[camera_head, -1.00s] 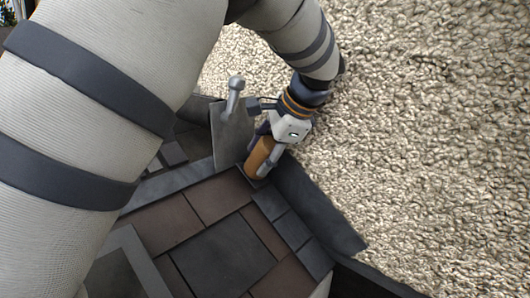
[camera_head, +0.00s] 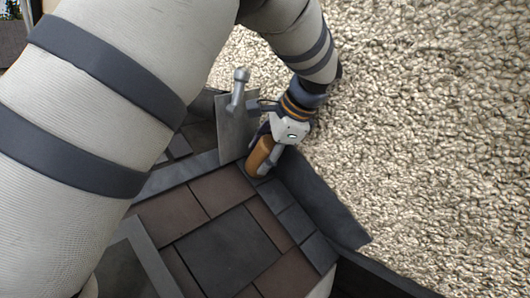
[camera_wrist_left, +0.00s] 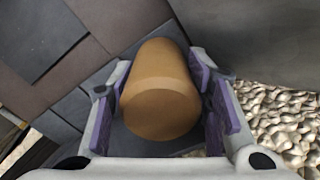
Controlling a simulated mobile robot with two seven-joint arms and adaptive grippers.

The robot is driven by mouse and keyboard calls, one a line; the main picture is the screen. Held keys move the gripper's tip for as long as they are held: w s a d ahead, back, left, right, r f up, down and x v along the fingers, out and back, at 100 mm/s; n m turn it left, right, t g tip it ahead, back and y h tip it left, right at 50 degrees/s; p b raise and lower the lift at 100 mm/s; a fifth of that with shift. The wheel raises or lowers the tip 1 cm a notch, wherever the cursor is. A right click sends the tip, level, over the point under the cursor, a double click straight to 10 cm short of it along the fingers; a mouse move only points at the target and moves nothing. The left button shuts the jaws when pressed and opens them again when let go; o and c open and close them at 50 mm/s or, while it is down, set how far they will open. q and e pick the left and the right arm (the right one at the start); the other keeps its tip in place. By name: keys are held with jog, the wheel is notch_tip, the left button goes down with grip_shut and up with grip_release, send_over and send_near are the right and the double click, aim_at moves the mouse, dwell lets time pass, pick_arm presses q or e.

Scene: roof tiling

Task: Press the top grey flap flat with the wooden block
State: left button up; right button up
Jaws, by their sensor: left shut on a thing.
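My left gripper (camera_head: 267,152) is shut on the wooden block (camera_head: 260,156), an orange-brown cylinder. The block (camera_wrist_left: 160,92) fills the middle of the left wrist view between the purple-lined fingers (camera_wrist_left: 165,112). In the head view its lower end is at the tiles' top right corner, by the grey flap (camera_head: 322,203). The flap is a dark grey sheet along the pebbled wall's foot; in the wrist view, dark grey sheet (camera_wrist_left: 245,40) shows right of the block. I cannot tell whether the block touches it or how flat it lies. My right gripper is not in view.
Brown and grey tiles (camera_head: 225,245) cover the roof below the gripper. The pebbled wall (camera_head: 430,120) closes off the right side.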

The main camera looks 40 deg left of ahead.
pick_arm(q)
jog(key=v, duration=0.8)
dwell(0.4)
